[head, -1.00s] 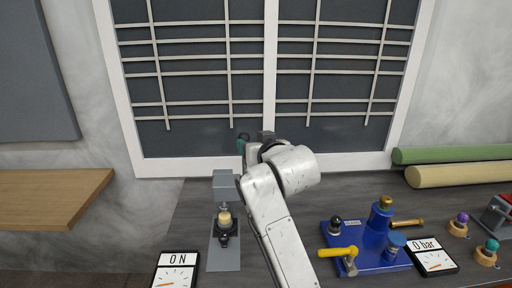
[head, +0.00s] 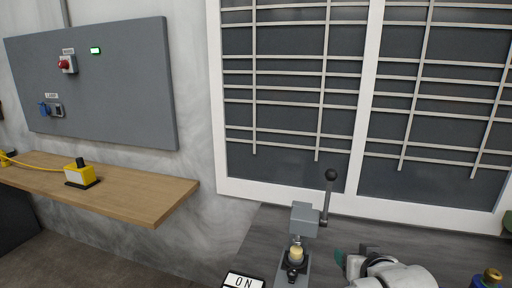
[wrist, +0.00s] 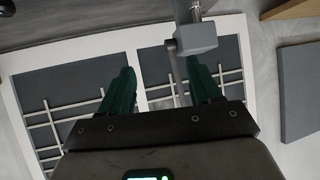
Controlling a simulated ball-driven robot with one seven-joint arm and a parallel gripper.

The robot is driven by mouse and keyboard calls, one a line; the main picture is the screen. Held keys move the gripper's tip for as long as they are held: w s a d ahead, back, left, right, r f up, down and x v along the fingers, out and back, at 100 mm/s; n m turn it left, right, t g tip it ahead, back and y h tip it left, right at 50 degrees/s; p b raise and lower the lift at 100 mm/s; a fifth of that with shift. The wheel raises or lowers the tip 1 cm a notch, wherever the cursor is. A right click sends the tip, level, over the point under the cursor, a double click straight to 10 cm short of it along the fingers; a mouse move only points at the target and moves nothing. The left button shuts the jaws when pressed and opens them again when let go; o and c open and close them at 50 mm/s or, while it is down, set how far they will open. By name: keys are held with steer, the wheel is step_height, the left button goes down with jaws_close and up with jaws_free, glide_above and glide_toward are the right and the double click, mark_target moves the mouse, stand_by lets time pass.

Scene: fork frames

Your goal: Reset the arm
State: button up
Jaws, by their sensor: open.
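My arm shows at the bottom right of the head view, with my gripper (head: 341,258) just right of a small grey press (head: 304,219). The press has an upright black lever (head: 329,192) with a ball knob. A pale yellow cylinder (head: 296,253) sits on a black holder below the press head. In the wrist view my gripper (wrist: 162,76) has its two green fingers spread, with nothing held between them. The grey press (wrist: 196,38) shows beyond the fingers there; contact cannot be told.
A wooden shelf (head: 130,194) at left carries a yellow device (head: 80,174). A grey wall panel (head: 125,100) has a red switch (head: 67,64) and a green light. A barred window (head: 290,95) stands behind the dark worktop.

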steer(key=s+d+f+g, duration=0.2)
steer(key=s+f+g, duration=0.3)
steer(key=s+f, duration=1.25)
steer(key=s+f+g, duration=0.2)
steer(key=s, duration=0.9)
steer(key=s+d+f+g, duration=0.1)
steer(key=s+f+g, duration=0.1)
steer(key=s, duration=0.9)
steer(key=shift+s+d+f+n+g, duration=0.15)
steer(key=shift+f+n+g, duration=0.2)
steer(key=shift+g, duration=0.45)
